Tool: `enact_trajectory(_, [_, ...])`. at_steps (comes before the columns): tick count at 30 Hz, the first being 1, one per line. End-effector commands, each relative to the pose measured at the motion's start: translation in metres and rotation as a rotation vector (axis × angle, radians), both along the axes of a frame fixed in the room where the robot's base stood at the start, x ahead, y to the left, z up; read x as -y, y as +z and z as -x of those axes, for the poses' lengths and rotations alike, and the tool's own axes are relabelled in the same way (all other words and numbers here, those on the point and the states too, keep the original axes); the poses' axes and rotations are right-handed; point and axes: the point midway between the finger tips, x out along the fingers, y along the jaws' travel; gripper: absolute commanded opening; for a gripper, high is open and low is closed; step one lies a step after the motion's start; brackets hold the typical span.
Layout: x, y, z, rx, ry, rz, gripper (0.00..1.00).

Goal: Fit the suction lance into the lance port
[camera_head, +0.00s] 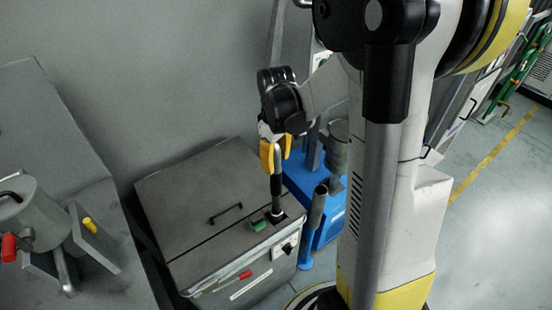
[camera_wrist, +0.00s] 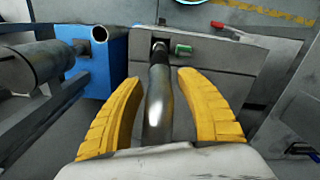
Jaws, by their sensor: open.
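The suction lance (camera_head: 276,183) is a shiny metal tube standing upright on the front right part of the grey cabinet top. Its lower end meets a dark fitting, the lance port (camera_head: 275,214). In the wrist view the lance (camera_wrist: 157,100) runs from between my fingers to the dark port (camera_wrist: 159,47). My gripper (camera_head: 275,152) has yellow fingers and is at the lance's upper end. In the wrist view my gripper (camera_wrist: 160,110) is open, with a finger on each side of the lance and gaps between. How deep the lance sits is hidden.
A green part (camera_head: 258,225) lies beside the port. The grey cabinet (camera_head: 190,215) has a black handle and a red-handled lever (camera_head: 244,275) at its front. A blue unit (camera_head: 325,205) with grey tubes stands close to the right. Another grey bench (camera_head: 60,150) is at the left.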

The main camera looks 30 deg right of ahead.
Motion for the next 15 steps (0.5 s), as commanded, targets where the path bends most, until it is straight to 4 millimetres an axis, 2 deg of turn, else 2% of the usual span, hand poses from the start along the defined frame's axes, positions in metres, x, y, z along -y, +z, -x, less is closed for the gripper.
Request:
enact_trajectory(5, [0.0, 0.015, 0.0, 0.0, 0.0, 0.0, 0.44])
enact_trajectory(15, [0.0, 0.088, 0.0, 0.0, 0.0, 0.0, 0.44])
